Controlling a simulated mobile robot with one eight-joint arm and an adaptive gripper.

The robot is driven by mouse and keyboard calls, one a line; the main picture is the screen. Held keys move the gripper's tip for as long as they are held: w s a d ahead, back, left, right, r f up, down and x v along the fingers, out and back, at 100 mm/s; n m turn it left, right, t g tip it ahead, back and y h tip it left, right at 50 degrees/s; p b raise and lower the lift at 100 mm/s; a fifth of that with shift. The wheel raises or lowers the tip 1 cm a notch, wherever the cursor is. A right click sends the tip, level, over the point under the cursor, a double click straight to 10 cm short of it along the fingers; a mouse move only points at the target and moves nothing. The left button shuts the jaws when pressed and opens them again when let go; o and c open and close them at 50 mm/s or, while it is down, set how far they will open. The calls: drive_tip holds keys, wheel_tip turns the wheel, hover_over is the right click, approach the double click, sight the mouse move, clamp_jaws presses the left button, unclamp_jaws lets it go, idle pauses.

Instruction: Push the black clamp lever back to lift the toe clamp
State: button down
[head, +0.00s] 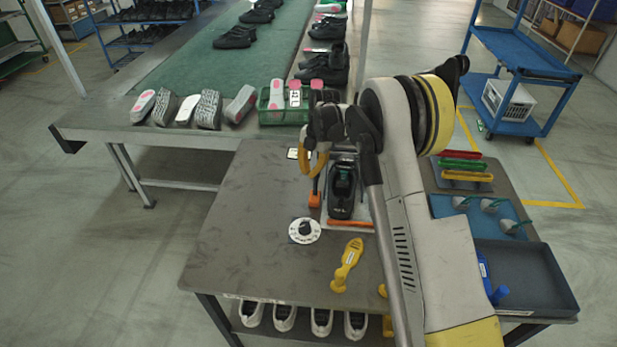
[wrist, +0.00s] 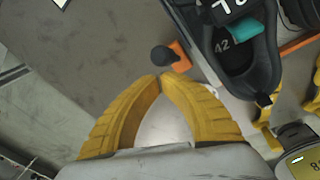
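A black shoe (head: 342,196) sits in a fixture on the grey table, and its opening shows in the wrist view (wrist: 246,84) with "42" inside. A black knob (wrist: 163,56), which looks like the clamp lever's end, stands beside the shoe, next to an orange part (wrist: 181,54). The orange part also shows in the head view (head: 314,200). My gripper (wrist: 161,79) has its yellow fingertips together with nothing between them. The tips are close to the knob; I cannot tell whether they touch it. The toe clamp is not clearly visible.
A white round dial (head: 304,230) and a yellow tool (head: 346,265) lie on the table in front of the fixture. An orange bar (head: 350,224) lies at the fixture's near edge. The table's left side is clear. A dark tray (head: 530,272) is at right.

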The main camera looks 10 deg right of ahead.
drive_tip(key=shift+w+d+f, duration=0.2)
drive_tip(key=shift+w, duration=0.45)
drive_tip(key=shift+w+d+f, duration=0.15)
drive_tip(key=shift+w, duration=0.45)
drive_tip(key=shift+d, duration=0.1)
